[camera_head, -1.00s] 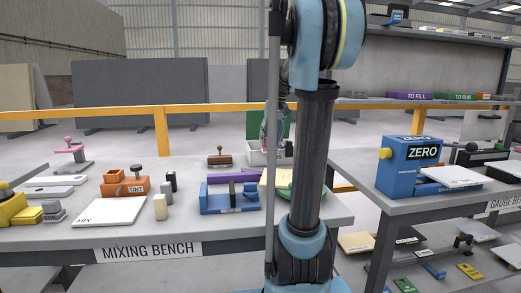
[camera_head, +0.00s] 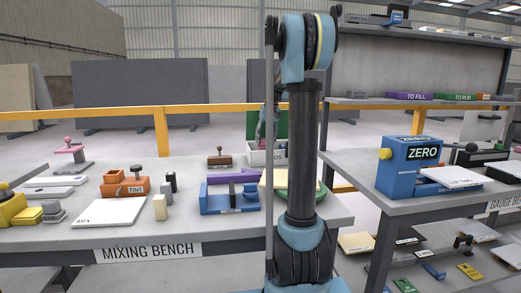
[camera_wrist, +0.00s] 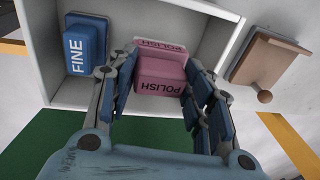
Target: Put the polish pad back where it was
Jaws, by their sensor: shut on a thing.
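The pink polish pad (camera_wrist: 162,75) sits between the fingers of my gripper (camera_wrist: 160,102) in the wrist view, with the word POLISH on its near face. My gripper is shut on it. The pad is at the open white holder (camera_wrist: 215,45), right of the blue FINE pad (camera_wrist: 86,45). A second POLISH marking shows just behind the pad. I cannot tell whether the pad touches the holder's floor. In the head view the white holder (camera_head: 256,158) stands at the back of the mixing bench, partly hidden by my arm, and the pad cannot be made out.
A brown block with a knob (camera_wrist: 268,62) is right of the holder. A green panel (camera_wrist: 55,150) lies along the holder's near side. On the mixing bench (camera_head: 70,235) stand a blue tray (camera_head: 228,208), an orange TINT block (camera_head: 122,185) and a white MIX plate (camera_head: 108,211).

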